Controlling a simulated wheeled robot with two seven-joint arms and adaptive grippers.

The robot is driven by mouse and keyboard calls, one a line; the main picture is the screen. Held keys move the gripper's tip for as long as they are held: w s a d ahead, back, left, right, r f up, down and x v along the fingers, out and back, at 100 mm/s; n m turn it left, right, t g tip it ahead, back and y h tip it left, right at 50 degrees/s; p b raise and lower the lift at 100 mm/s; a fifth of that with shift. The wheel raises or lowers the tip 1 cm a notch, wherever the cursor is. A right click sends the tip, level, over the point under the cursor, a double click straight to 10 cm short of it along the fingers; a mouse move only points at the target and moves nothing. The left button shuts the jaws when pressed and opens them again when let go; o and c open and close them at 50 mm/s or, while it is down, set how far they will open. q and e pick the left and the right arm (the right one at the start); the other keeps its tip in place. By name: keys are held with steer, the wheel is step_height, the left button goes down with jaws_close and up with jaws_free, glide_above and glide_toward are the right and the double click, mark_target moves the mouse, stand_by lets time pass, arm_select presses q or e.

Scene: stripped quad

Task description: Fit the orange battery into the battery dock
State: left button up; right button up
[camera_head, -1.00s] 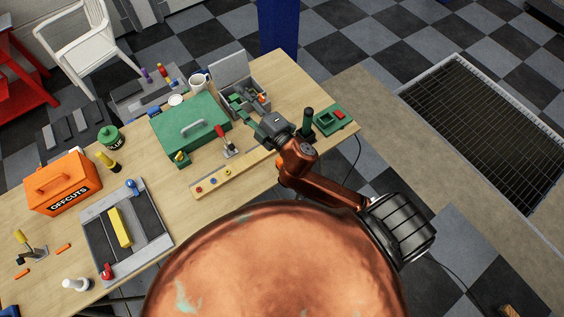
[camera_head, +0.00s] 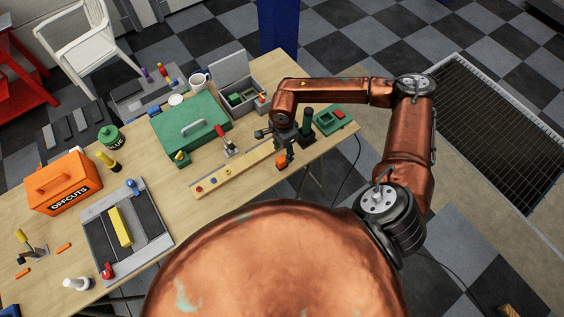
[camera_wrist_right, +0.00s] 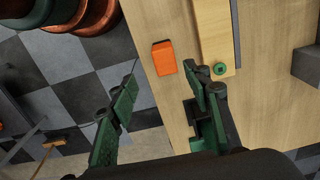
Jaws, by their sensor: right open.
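The orange battery (camera_head: 281,162) lies on the wooden table near its front edge. It also shows in the right wrist view (camera_wrist_right: 164,58), beside the end of a wooden strip. My right gripper (camera_head: 288,154) points down close to the battery. In the right wrist view my right gripper (camera_wrist_right: 160,84) has its two green fingers wide apart with nothing between them; the battery lies ahead of the gap. A green unit with a recess and a red part (camera_head: 329,121), which looks like the battery dock, sits at the table's right end. My left gripper is not in view.
A dark green cylinder (camera_head: 306,120) stands between my gripper and the green unit. An open grey box (camera_head: 240,95) and a green case (camera_head: 190,128) stand behind. A wooden strip with coloured knobs (camera_head: 230,174) lies to the left. The table edge is close to the battery.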

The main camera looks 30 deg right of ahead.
mark_target(282, 159)
steer(key=f+p, duration=0.1)
steer(key=f, duration=0.1)
steer(key=f+p, duration=0.1)
steer(key=f, duration=0.1)
steer(key=f+p, duration=0.1)
steer(key=f, duration=0.2)
steer(key=shift+w, duration=0.4)
steer(key=shift+f, duration=0.25)
steer(key=shift+c, duration=0.4)
jaws_close()
